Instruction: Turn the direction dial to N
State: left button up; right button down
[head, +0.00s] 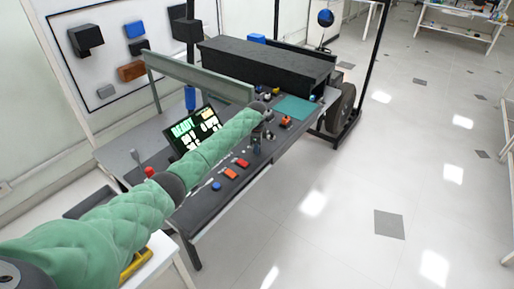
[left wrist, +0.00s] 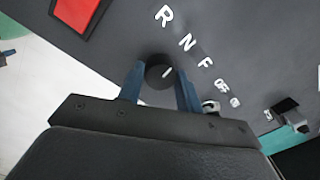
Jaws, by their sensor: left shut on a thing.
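The direction dial (left wrist: 157,68) is a round black knob with a short white mark, on the dark panel in the left wrist view. White letters R (left wrist: 164,15), N (left wrist: 185,42) and F (left wrist: 205,62) curve around its upper right. The mark slants up and right, roughly toward the N. My left gripper (left wrist: 160,88) has its blue fingers on either side of the dial, shut on it. In the head view my left gripper (head: 259,138) is over the console's right part, and I cannot make out the dial there. My right gripper is not in view.
A red square button (left wrist: 82,10) lies up left of the dial, and a small toggle (left wrist: 211,106) is close to the right finger. The console (head: 205,203) also carries a lit screen (head: 192,128), a red-knobbed lever (head: 149,171) and coloured buttons. Open floor lies to the right.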

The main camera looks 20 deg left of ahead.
pick_arm(q)
jog(key=shift+w+r+m, duration=0.1)
jog(key=shift+r+m, duration=0.1)
jog(key=shift+m, duration=0.2)
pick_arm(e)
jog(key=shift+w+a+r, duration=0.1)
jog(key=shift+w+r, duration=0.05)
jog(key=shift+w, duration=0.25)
pick_arm(q)
jog(key=shift+a+r, duration=0.1)
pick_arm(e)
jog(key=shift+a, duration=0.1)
pick_arm(q)
jog(key=o, duration=0.8)
jog(key=shift+o, duration=1)
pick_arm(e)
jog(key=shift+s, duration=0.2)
